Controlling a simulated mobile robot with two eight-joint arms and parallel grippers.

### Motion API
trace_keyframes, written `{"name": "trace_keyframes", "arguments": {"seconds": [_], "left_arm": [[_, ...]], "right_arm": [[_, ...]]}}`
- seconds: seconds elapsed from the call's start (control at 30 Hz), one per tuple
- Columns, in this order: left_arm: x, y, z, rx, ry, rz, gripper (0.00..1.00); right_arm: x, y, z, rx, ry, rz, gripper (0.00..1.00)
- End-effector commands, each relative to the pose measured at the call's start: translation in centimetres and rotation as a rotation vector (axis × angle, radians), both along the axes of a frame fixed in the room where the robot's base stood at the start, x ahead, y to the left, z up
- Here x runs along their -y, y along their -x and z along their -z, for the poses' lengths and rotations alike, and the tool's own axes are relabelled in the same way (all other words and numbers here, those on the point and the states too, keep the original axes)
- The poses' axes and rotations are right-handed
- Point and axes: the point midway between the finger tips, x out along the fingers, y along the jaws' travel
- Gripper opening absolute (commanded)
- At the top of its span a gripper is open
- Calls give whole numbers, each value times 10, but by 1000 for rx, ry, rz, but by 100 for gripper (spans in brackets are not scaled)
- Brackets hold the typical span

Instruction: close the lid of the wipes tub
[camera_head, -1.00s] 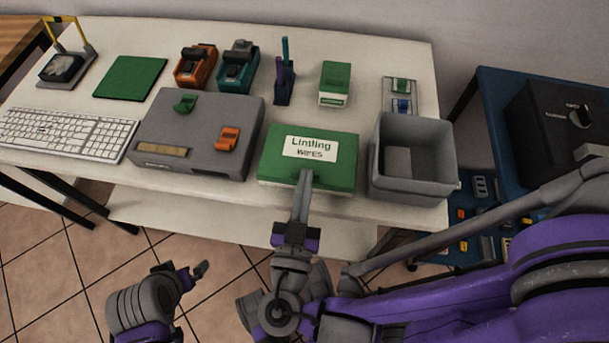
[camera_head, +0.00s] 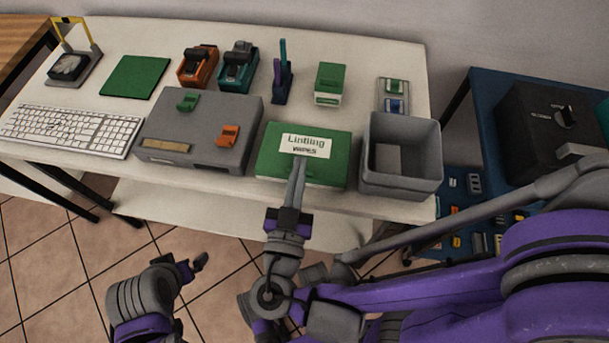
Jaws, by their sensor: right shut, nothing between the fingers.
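The wipes tub (camera_head: 275,166) is a low green box with a white label reading "Lintling Wipes" on its lid. It sits near the front edge of the white table, and its lid looks flat and down on the tub. My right gripper (camera_head: 299,160) is shut and empty, with its fingertips over the lid at the lower edge of the label. I cannot tell whether they press on it. My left gripper (camera_head: 199,262) is low in front of the table, over the floor and away from the tub. Its finger opening cannot be made out.
A grey open bin (camera_head: 402,158) stands just right of the tub. A grey box (camera_head: 200,130) with green and orange clips is on the left, beside a keyboard (camera_head: 72,130). Orange (camera_head: 199,67) and teal (camera_head: 238,67) devices stand behind. A blue bench (camera_head: 485,95) is at the right.

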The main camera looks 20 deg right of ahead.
Motion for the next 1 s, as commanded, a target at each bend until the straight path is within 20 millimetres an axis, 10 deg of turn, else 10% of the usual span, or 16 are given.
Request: {"name": "trace_keyframes", "arguments": {"seconds": [0.6, 1.0], "left_arm": [[0, -1, 19, -7, 0, 0, 100], [0, -1, 20, -7, 0, 0, 100]], "right_arm": [[-46, 71, 28, 2, 2, -3, 0], [-50, 79, 30, 3, 1, 1, 0]]}}
